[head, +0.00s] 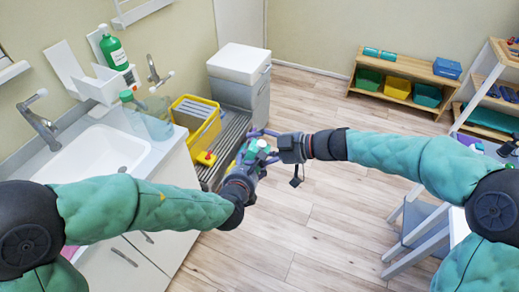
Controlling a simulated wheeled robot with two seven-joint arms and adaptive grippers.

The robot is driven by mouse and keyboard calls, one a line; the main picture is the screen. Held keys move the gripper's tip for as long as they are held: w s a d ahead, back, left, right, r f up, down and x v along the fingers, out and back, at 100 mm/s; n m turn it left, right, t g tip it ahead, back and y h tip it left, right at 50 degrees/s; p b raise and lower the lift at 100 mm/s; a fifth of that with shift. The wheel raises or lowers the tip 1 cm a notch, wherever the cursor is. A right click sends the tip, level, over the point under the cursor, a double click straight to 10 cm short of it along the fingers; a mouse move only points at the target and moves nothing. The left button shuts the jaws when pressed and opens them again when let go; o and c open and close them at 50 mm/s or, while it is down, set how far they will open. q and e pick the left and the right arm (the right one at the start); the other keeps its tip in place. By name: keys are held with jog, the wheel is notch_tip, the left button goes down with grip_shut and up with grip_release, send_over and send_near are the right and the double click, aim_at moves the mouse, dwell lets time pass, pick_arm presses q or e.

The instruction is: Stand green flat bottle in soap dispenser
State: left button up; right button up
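A green flat bottle (114,54) with a white cap and pale label stands upright at the white wall-mounted soap dispenser (98,86), above the counter at left. My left gripper (243,170) and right gripper (264,146) meet in mid-air near the middle of the view, beyond the cabinet's edge. A small green-and-white thing (261,146) shows between them. The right gripper's purple fingers spread on two sides of it. The fingers hide much of this thing, so I cannot tell what it is or which gripper grips it.
A yellow crate (196,121) sits on the ribbed rack. A grey-white bin (240,75) stands behind. A low shelf with coloured boxes (398,70) is at back right. The middle floor is clear.

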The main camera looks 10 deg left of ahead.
jog(key=c, duration=0.9)
pick_arm(q)
jog(key=o, duration=1.4)
pick_arm(e)
jog(key=shift+c, duration=0.7)
pick_arm(q)
jog(key=shift+o, duration=0.2)
